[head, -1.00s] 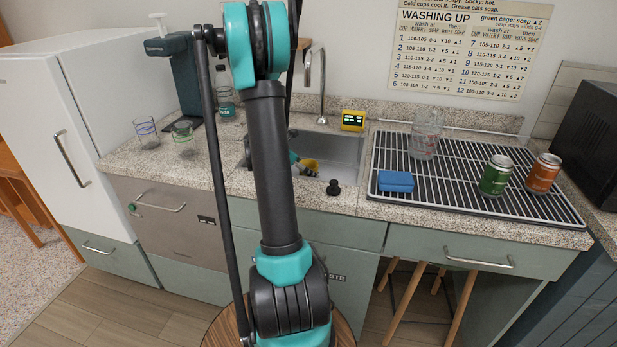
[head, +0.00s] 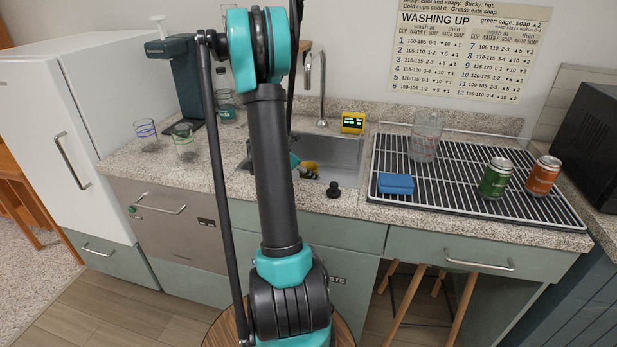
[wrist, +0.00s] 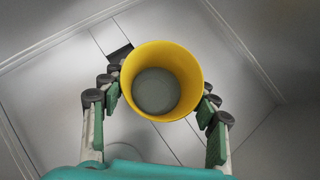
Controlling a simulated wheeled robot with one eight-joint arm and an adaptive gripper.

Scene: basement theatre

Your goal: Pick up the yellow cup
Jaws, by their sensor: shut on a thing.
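The yellow cup (wrist: 192,62) is between the fingers of my gripper (wrist: 161,100) in the wrist view, its open mouth facing the camera and a grey-green bottom showing inside. Green-padded fingers are shut on it from both sides. In the head view, a small part of the yellow cup (head: 310,167) shows inside the sink (head: 343,154). Most of my gripper is hidden there behind my arm.
A blue sponge (head: 396,183), a clear jug (head: 425,135), a green can (head: 495,178) and an orange can (head: 543,175) stand on the drying rack (head: 455,200) to the right. Two glasses (head: 185,142) (head: 147,135) stand left of the sink. A yellow display (head: 353,122) sits behind it.

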